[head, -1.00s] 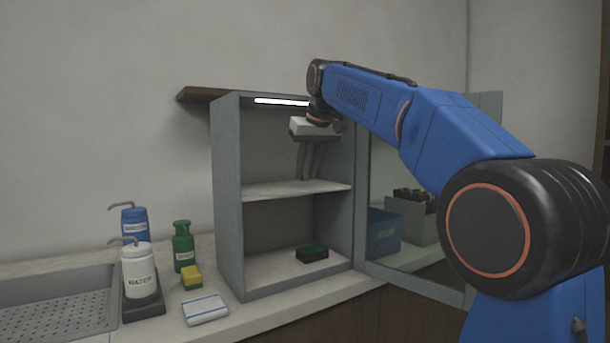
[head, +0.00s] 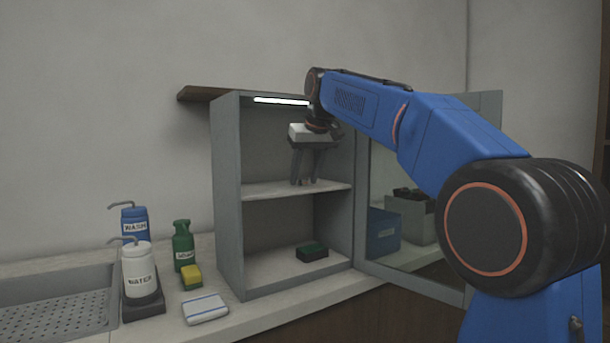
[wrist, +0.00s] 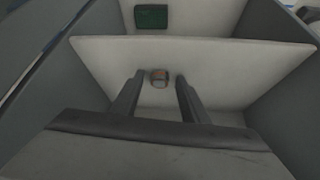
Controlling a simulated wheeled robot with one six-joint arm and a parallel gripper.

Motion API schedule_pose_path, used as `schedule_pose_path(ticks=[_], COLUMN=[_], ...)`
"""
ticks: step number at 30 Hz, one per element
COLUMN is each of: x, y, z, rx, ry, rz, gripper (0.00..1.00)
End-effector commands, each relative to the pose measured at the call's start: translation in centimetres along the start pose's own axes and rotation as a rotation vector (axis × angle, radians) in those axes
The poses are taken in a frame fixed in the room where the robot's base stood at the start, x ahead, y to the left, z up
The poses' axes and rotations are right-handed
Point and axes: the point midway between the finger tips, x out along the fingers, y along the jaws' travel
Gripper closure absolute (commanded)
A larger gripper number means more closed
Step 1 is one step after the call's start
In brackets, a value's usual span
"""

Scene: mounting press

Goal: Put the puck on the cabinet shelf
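The puck (wrist: 159,78) is a small grey and copper-brown piece. In the wrist view it rests on the white upper shelf (wrist: 95,52) of the cabinet, between my fingertips. My gripper (wrist: 160,76) is open, with a visible gap on each side of the puck. In the head view my gripper (head: 305,182) reaches into the upper compartment of the grey cabinet (head: 228,200), with its fingertips low over the shelf (head: 265,190). I cannot make out the puck clearly in the head view.
The cabinet's glass door (head: 485,130) stands open at the right. A green and black sponge (head: 312,252) lies on the cabinet floor. A water bottle (head: 138,268), wash bottle (head: 134,220), green spray bottle (head: 183,245), yellow sponge (head: 191,277) and folded cloth (head: 205,309) stand left of the cabinet.

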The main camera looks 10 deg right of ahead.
Motion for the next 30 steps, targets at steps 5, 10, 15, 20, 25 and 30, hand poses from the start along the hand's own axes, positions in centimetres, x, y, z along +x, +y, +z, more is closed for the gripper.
schedule_pose_path(ticks=[5,10,15,20,25,30], x=[-0.1,-1.4,-3.5,-5.5,-6.2,-7.2], y=[0.0,0.0,0.0,0.0,0.0,0.0], z=[-0.1,-0.2,-0.2,-0.2,1.4,3.1], rx=[0.000,0.000,0.000,0.000,0.000,0.000], ry=[0.001,0.002,0.002,0.002,0.001,0.001], rz=[0.000,0.000,0.000,0.000,0.000,0.000], gripper=[0.59,0.59,0.59,0.59,0.59,0.59])
